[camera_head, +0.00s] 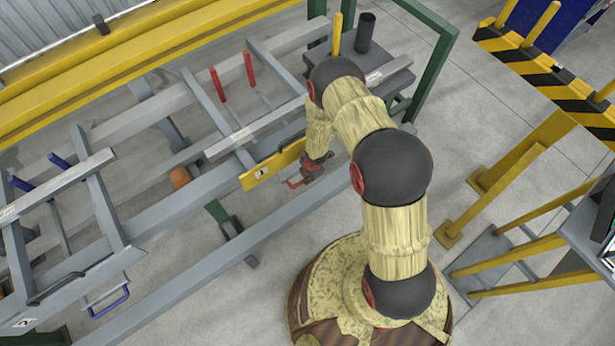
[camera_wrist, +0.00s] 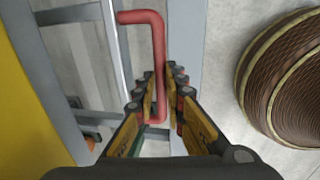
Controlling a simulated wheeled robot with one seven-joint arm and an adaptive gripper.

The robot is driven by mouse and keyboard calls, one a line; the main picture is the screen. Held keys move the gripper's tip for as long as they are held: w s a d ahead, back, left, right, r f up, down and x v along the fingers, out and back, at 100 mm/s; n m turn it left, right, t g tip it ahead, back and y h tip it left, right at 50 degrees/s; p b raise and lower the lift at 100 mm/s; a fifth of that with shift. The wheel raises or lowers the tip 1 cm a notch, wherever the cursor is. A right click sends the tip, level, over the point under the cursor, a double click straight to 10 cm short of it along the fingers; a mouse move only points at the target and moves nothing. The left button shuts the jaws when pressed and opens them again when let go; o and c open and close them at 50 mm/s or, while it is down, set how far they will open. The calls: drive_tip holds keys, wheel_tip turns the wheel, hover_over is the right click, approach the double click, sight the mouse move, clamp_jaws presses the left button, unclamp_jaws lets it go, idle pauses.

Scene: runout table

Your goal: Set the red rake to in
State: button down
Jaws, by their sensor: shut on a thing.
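The red rake shows in the head view as two upright red prongs (camera_head: 249,69) among the grey rails, with a red handle (camera_head: 295,184) at the near side beside a yellow plate marked 1. In the wrist view the bent red handle (camera_wrist: 158,40) runs down between the fingers. My gripper (camera_head: 314,172) is at this handle, and in the wrist view its fingers (camera_wrist: 164,88) are closed on it from both sides. Part of the handle is hidden by the fingers. My arm hides some of the table's right end.
The yellow plate (camera_head: 262,170) is close to my gripper. A blue rake has prongs (camera_head: 58,160) and a handle (camera_head: 110,305) at the left. A long grey rail (camera_head: 180,283) runs along the near side. A yellow post (camera_head: 336,32) and dark cylinder (camera_head: 365,32) stand behind my arm.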

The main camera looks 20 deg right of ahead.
drive_tip(key=shift+w, duration=0.25)
drive_tip(key=shift+w+a, duration=0.1)
drive_tip(key=c, duration=1.8)
unclamp_jaws()
drive_tip(key=shift+c, duration=0.2)
wheel_tip(320, 180, up, 12)
drive_tip(key=s, duration=0.2)
drive_tip(key=shift+s+d, duration=0.15)
drive_tip(key=shift+d, duration=0.2)
drive_tip(key=shift+f, duration=0.1)
